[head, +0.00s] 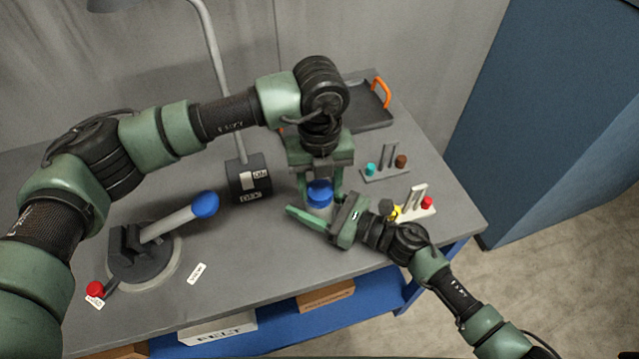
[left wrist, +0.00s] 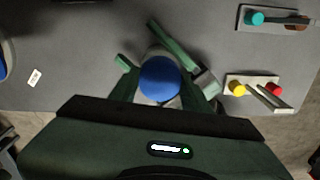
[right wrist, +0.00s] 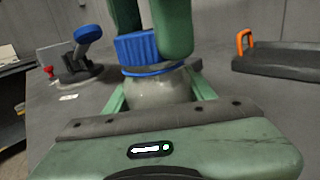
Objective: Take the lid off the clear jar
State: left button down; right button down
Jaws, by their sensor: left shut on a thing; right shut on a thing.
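The clear jar (right wrist: 158,92) stands upright on the grey table, its cloudy body seen best in the right wrist view. Its ridged blue lid (head: 319,190) is at the top of the jar; it also shows in the left wrist view (left wrist: 160,78). A thin blue band (right wrist: 155,72) shows just under the lid, and I cannot tell whether the lid is still seated. My left gripper (head: 320,183) points down from above, shut on the lid. My right gripper (head: 320,208) reaches in from the front right, low, shut on the jar body. The fingers partly hide the jar.
A holder with yellow and red knobs (head: 416,209) stands close right of my right gripper. Another holder (head: 385,172) and a dark tray with orange handles (head: 367,105) are behind. A lamp base (head: 249,178) and a blue-handled lever device (head: 145,253) are left.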

aim_at(320, 190)
pick_arm(q)
jog(key=shift+r, duration=0.15)
jog(key=shift+r, duration=0.95)
jog(key=shift+r, duration=2)
pick_arm(e)
jog(key=shift+c, duration=2.2)
grip_release()
